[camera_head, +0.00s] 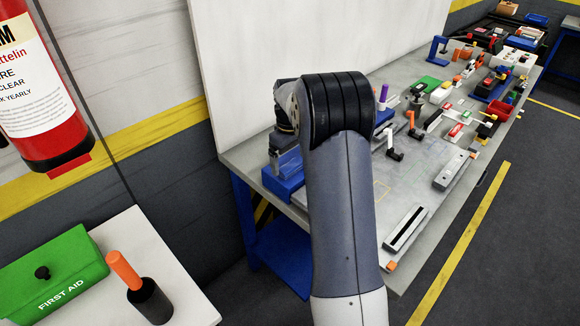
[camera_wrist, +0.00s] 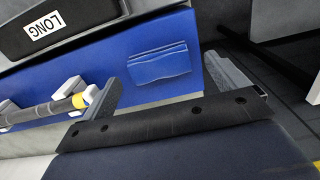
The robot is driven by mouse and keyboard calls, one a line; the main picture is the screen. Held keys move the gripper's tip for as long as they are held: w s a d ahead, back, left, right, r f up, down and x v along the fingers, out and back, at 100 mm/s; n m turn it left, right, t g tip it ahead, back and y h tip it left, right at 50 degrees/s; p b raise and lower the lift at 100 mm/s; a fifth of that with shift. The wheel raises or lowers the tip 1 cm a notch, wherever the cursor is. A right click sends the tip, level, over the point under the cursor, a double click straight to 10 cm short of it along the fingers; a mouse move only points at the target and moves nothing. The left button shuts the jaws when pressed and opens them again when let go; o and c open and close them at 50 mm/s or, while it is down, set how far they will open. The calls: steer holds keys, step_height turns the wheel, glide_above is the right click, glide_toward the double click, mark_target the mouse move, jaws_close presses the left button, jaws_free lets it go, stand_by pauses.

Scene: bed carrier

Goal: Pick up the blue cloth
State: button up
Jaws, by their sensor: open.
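A flat blue piece that looks like the blue cloth (camera_wrist: 157,62) lies against a blue surface (camera_wrist: 205,25) in the wrist view, with a slightly wavy lower edge. My gripper (camera_wrist: 161,70) is open, with one grey finger to the left of the cloth and one to the right. The cloth shows between the fingers, and nothing is held. I cannot tell how far the fingertips are from it. In the head view my arm covers the gripper, and I cannot make out the cloth there.
A workbench (camera_head: 375,225) crowded with small tools and parts runs to the back right. A blue block (camera_head: 284,182) sits at its near left corner. A dark case marked LONG (camera_wrist: 60,25) lies beside the cloth. A first-aid box (camera_head: 50,275) stands lower left.

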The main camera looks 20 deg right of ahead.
steer(key=shift+f, duration=1)
steer(key=c, duration=1)
